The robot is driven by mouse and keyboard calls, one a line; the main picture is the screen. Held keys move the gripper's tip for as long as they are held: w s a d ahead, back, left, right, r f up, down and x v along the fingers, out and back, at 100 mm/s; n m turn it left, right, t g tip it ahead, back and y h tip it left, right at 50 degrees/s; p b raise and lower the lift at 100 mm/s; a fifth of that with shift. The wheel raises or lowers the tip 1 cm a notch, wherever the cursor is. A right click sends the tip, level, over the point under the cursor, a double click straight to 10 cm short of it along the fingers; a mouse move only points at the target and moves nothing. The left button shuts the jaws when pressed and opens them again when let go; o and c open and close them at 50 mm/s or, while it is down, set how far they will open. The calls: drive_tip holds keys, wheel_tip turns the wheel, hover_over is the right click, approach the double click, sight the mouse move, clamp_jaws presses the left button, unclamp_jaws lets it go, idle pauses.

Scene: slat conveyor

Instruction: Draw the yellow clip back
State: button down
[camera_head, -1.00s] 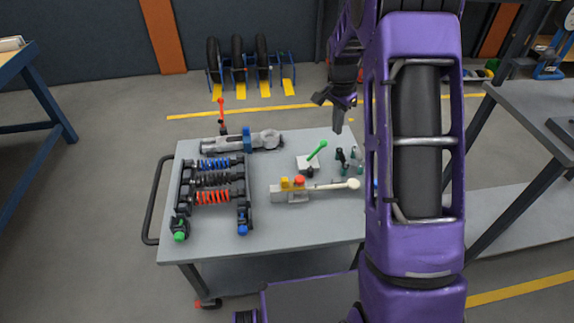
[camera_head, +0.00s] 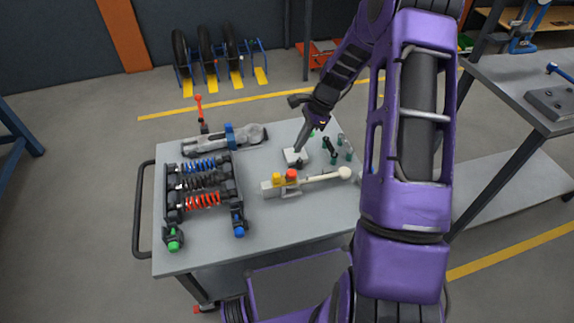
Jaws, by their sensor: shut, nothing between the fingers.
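The yellow clip (camera_head: 277,179) is a small block on the left part of a beige fixture (camera_head: 305,184) on the grey cart. A red piece (camera_head: 291,175) stands just right of it, and a long arm with a pale round knob (camera_head: 344,173) extends to the right. My gripper (camera_head: 299,148) is shut and empty, pointing down by a small white block (camera_head: 292,157) behind the fixture. It is apart from the yellow clip. I cannot tell whether its tips touch the white block. The green-tipped lever there is mostly hidden behind my gripper.
A rack with blue, black and red coil springs (camera_head: 201,184) fills the cart's left side. A grey part with a blue band (camera_head: 229,136) lies at the back left. Several dark green-based pegs (camera_head: 349,156) stand right of my gripper. The cart's front (camera_head: 285,228) is bare.

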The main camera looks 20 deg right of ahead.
sight(275, 175)
drive_tip(key=x, duration=1)
drive_tip(key=shift+b, duration=0.35)
drive_tip(key=a, duration=0.4)
drive_tip(key=shift+r, duration=0.1)
drive_tip(key=p+v, duration=0.3)
drive_tip(key=v, duration=0.6)
drive_tip(key=shift+d+r+p, duration=0.2)
drive_tip(key=shift+r+p, duration=0.15)
